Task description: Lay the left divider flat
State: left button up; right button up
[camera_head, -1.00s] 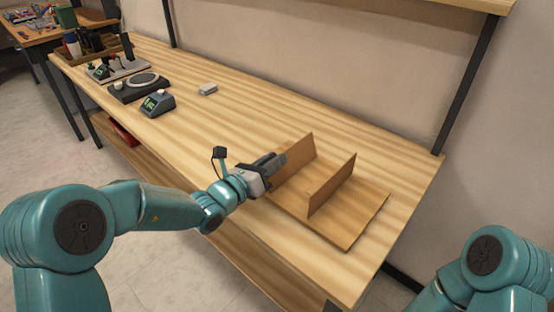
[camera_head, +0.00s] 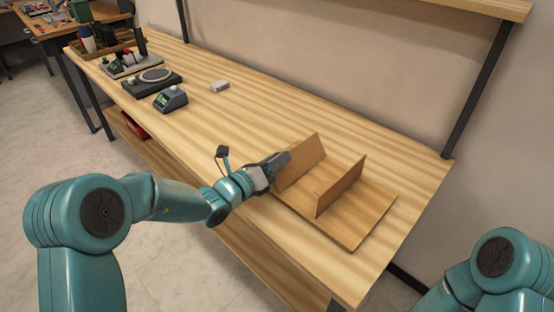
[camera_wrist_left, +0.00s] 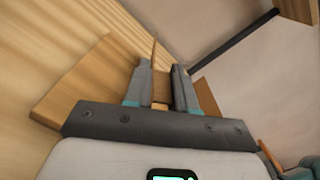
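The left divider (camera_head: 304,160) is a thin brown board standing on a flat wooden base (camera_head: 345,235) and leaning a little to the left. The right divider (camera_head: 340,186) stands upright beside it on the same base. My left gripper (camera_head: 284,158) is at the near upper end of the left divider. In the left wrist view the two fingers (camera_wrist_left: 160,87) sit close on either side of a brown board edge (camera_wrist_left: 154,53), apparently the left divider; the contact itself is partly hidden. My right gripper is out of view; only part of that arm shows at the lower right.
The workbench (camera_head: 215,115) carries a small grey block (camera_head: 219,86), a device with a green screen (camera_head: 171,98) and a black round-plate device (camera_head: 152,82) toward the far left. A shelf post (camera_head: 478,90) stands behind.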

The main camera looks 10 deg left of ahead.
pick_arm(q)
jog(key=shift+o, duration=1.2)
jog(key=v, duration=1.6)
jog(key=shift+s, duration=0.2)
jog(key=shift+a, duration=0.1)
